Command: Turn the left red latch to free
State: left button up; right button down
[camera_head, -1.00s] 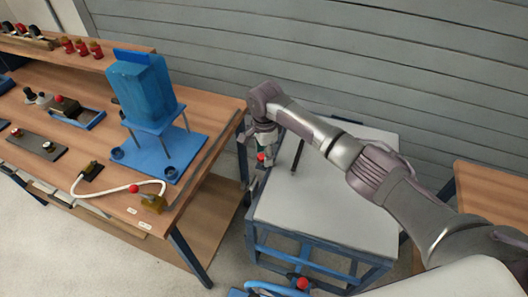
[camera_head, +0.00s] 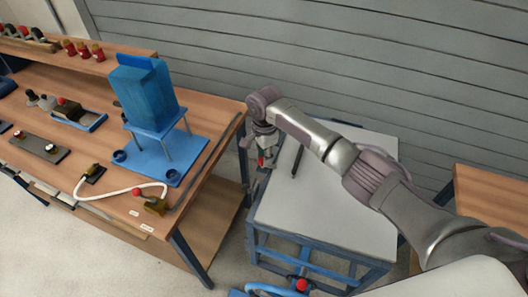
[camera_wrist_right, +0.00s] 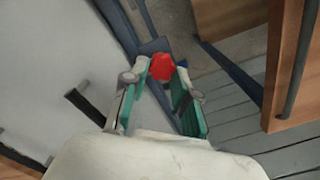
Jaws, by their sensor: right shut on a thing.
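The left red latch (camera_head: 261,160) is a small red knob at the left edge of the white-topped blue cart (camera_head: 335,205). It also shows in the right wrist view (camera_wrist_right: 162,66) at the tips of green-padded fingers. My right gripper (camera_wrist_right: 161,80) is shut on this latch, one finger on each side. In the head view my right gripper (camera_head: 263,152) hangs over the cart's left edge and partly hides the latch. A second red knob (camera_head: 302,285) sits at the cart's near side, low in the head view. My left gripper is out of view.
A wooden bench (camera_head: 215,165) stands left of the cart across a narrow gap, with a blue block on a stand (camera_head: 148,95) and a white cable (camera_head: 115,191). A black bar (camera_head: 298,161) lies on the cart top. A grey slatted wall is behind.

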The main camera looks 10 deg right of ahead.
jog(key=n+p, duration=0.2)
jog(key=p, duration=0.1)
jog(key=shift+s, duration=0.35)
jog(key=n, duration=0.1)
jog(key=n+p, duration=0.1)
jog(key=n, duration=0.1)
jog(key=shift+f+n+p, duration=0.25)
jog(key=shift+n+p, duration=0.1)
jog(key=shift+n, duration=0.05)
jog(key=n+p, duration=0.1)
jog(key=n, duration=0.4)
jog(key=shift+n+p, duration=0.3)
jog(key=n, duration=0.5)
jog(key=shift+d+f+p, duration=0.1)
jog(key=shift+p, duration=0.25)
jog(key=shift+n, duration=0.4)
jog(key=c, duration=0.9)
grip_release()
jog(key=shift+d, duration=0.15)
jog(key=shift+r, duration=0.25)
jog(key=shift+w, duration=0.1)
